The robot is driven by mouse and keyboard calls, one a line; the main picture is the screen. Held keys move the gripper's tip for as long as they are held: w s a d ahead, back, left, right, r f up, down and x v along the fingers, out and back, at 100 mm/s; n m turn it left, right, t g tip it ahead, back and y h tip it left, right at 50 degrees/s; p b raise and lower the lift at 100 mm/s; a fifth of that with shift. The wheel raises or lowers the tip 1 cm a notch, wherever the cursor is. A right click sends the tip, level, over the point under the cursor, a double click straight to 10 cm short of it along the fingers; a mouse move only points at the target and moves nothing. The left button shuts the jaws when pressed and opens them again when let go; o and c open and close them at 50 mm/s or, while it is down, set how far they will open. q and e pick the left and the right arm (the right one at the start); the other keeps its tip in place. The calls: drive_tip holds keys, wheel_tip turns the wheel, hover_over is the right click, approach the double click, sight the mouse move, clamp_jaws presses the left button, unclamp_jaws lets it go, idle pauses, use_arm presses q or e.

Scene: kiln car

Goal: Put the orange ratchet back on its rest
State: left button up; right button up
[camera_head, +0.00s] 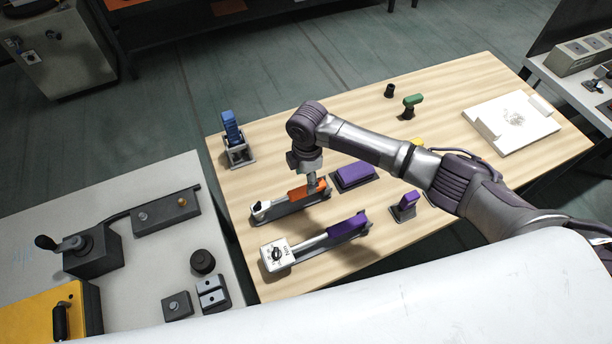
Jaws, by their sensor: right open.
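The orange ratchet, with its orange handle (301,192) and a pale head at its left end, lies on a long dark grey base that looks like its rest (290,209), on the wooden table. From this view I cannot tell whether it is fully seated. My right gripper (312,184) points down right at the orange handle, with its fingers open. The fingers hide part of the handle, and I cannot tell whether they touch it. My left gripper is not in view.
A purple-handled tool (348,225) with a white dial block lies just in front. A purple block (353,176) lies to the right, and a blue-handled tool (231,128) stands behind left. A white tray (512,122) sits at the far right. The wooden table's (300,118) back middle is mostly clear.

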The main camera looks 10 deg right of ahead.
drive_tip(key=shift+r+p, duration=0.35)
drive_tip(key=shift+r, duration=0.1)
wheel_tip(320, 180, up, 12)
drive_tip(key=shift+d, duration=0.15)
idle(0.5)
drive_tip(key=shift+f, duration=0.1)
